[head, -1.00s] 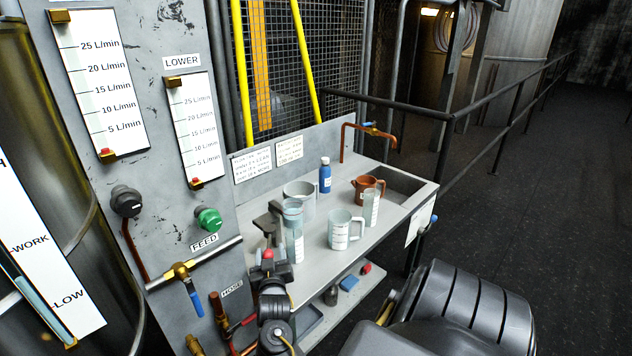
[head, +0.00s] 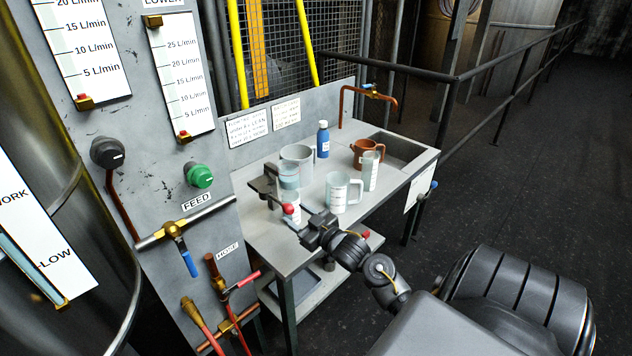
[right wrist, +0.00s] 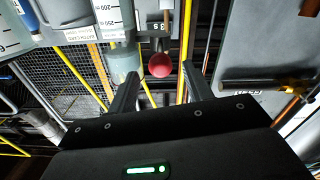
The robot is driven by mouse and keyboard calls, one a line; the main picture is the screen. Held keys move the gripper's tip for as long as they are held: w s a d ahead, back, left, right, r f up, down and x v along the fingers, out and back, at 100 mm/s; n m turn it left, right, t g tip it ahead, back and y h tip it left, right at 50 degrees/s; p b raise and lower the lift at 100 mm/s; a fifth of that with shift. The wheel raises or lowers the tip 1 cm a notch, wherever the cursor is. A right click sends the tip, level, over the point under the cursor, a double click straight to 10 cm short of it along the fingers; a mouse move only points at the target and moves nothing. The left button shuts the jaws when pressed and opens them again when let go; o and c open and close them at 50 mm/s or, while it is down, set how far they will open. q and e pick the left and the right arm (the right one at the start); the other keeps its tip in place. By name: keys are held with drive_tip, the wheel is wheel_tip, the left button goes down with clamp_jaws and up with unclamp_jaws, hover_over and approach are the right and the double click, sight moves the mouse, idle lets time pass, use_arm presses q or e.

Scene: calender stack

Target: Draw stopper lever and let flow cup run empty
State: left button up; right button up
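The flow cup (head: 289,177) is a clear cup with pale bluish liquid, beside a grey stand (head: 264,184) on the bench. A clear measuring vessel with a white label (head: 294,212) stands below it. The stopper lever's red ball knob (head: 288,209) is in front of them. My right gripper (head: 303,222) is at the knob. In the right wrist view, the fingers of my right gripper (right wrist: 160,80) are apart, with the red knob (right wrist: 160,65) between their tips and a gap on both sides. The clear cup (right wrist: 124,62) is left of it. My left gripper is out of view.
A panel with a green FEED knob (head: 199,175) and a blue-handled valve (head: 188,262) stands at left. Open floor lies right.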

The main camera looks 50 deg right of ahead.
drive_tip(key=s, duration=0.6)
drive_tip(key=s+a+f+g, duration=1)
drive_tip(key=s+a+f, duration=0.5)
drive_tip(key=shift+a+g+b, duration=0.3)
drive_tip(key=shift+g, duration=0.1)
